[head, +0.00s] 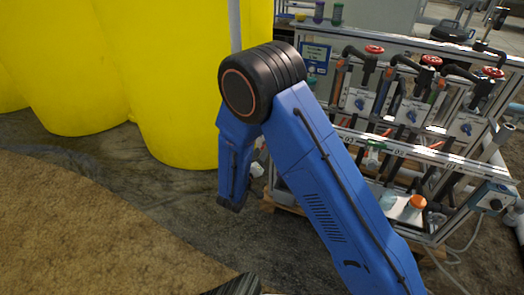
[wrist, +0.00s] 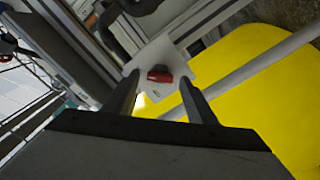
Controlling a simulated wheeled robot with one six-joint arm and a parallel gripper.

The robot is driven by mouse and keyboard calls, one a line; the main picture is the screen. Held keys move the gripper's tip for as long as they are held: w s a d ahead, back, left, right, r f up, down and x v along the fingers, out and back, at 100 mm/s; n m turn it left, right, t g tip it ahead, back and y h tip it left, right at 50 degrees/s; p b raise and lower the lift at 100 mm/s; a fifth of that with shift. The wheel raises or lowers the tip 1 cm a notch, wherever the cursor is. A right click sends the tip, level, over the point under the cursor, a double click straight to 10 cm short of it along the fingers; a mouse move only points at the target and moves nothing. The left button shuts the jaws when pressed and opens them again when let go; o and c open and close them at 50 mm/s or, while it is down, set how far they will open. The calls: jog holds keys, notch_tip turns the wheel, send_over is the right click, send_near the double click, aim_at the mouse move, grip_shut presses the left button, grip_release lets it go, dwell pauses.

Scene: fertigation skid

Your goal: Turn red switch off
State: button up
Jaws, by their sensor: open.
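The red switch (wrist: 159,75) is a small red knob on a pale square plate (wrist: 180,65), in the upper middle of the wrist view. My gripper (wrist: 160,88) is open, with its two dark fingers pointing toward the plate. The switch shows between and just beyond the fingertips. No contact is visible, and I cannot tell the exact gap. In the head view my blue arm hides part of the skid, and I cannot make out the red switch or the fingertips there.
Large yellow tanks (head: 170,90) stand at the left; yellow also fills the right of the wrist view (wrist: 260,100). The skid frame with red-handled valves (head: 374,49), blue-knobbed boxes and an orange-capped bottle (head: 417,202) is at the right. Bare ground (head: 90,230) lies in front.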

jog(key=shift+w+d, duration=0.1)
jog(key=shift+w, duration=0.2)
jog(key=shift+c, duration=0.7)
jog(key=c, duration=0.9)
jog(key=shift+c, duration=0.2)
jog(key=shift+f+n, duration=0.15)
jog(key=shift+n, duration=4.35)
jog(key=shift+f+n, duration=0.1)
jog(key=shift+n, duration=4.4)
jog(key=shift+s, duration=0.1)
